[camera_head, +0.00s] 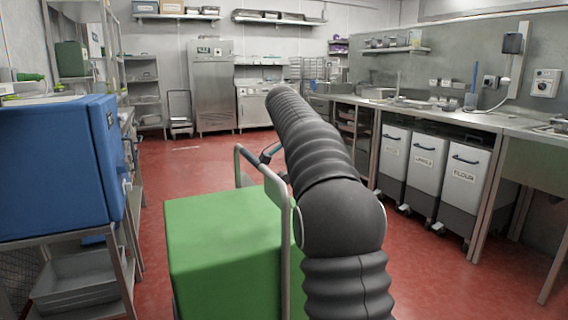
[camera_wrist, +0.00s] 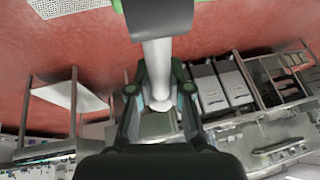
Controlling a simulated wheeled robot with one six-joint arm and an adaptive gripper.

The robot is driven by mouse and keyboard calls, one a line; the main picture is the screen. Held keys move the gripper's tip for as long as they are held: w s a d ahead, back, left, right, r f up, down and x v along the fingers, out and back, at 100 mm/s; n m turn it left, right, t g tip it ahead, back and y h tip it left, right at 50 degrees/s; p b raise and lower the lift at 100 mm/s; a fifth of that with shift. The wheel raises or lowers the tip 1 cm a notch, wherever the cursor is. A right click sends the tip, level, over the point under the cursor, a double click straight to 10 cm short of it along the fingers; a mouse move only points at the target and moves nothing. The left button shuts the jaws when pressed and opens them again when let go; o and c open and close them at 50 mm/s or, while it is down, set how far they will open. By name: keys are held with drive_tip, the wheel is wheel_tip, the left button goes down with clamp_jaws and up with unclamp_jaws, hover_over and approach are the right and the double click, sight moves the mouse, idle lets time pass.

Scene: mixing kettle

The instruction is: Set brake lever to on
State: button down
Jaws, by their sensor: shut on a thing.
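In the wrist view, a pale grey round bar with a rounded end, seemingly the brake lever (camera_wrist: 157,62), runs down from a dark grey block at the top edge. My gripper (camera_wrist: 160,97) has its two dark jointed fingers on either side of this bar, shut on it near its rounded end. Bits of green show beside the dark block. In the head view, my black ribbed arm reaches forward and hides most of the gripper and the lever. No on or off marking is readable.
A green box (camera_head: 222,245) with a grey tube rail (camera_head: 281,215) stands close in front. A blue cabinet (camera_head: 55,165) on a metal rack is at the left. White bins (camera_head: 428,160) stand under the right-hand counter (camera_head: 465,115). The red floor (camera_head: 185,172) is open beyond the green box.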

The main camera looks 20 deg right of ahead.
drive_tip(key=c, duration=1.5)
unclamp_jaws()
drive_tip(key=shift+d+f+y, duration=0.1)
drive_tip(key=shift+f+y, duration=0.25)
drive_tip(key=shift+y, duration=0.05)
drive_tip(key=o, duration=0.5)
drive_tip(key=shift+r, duration=0.1)
drive_tip(key=v, duration=0.7)
